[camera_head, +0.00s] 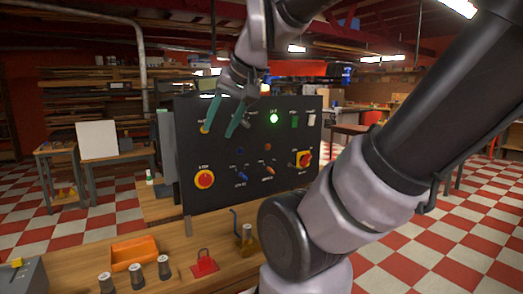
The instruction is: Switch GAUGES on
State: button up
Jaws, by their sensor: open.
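A black control panel (223,194) stands upright on the wooden workbench. Its labels are too small to read surely, so I cannot tell which control is GAUGES. A blue toggle (240,178) and an orange toggle (269,170) sit in its lower middle. A green lamp (274,118) glows near the top, with a green switch (294,122) and a white switch (311,120) to its right. My gripper (218,131) is open, its two teal fingers in front of the panel's upper left. It hides part of the top row, including labels.
A red emergency-stop button (204,179) is at the panel's lower left and a red-yellow rotary switch (303,159) at its right. An orange bin (134,252), several metal cylinders (164,267), a red padlock-like piece (204,264) and a brass piece (247,240) lie on the bench.

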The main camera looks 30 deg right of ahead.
aim_at(312, 121)
jog(key=z, duration=1.3)
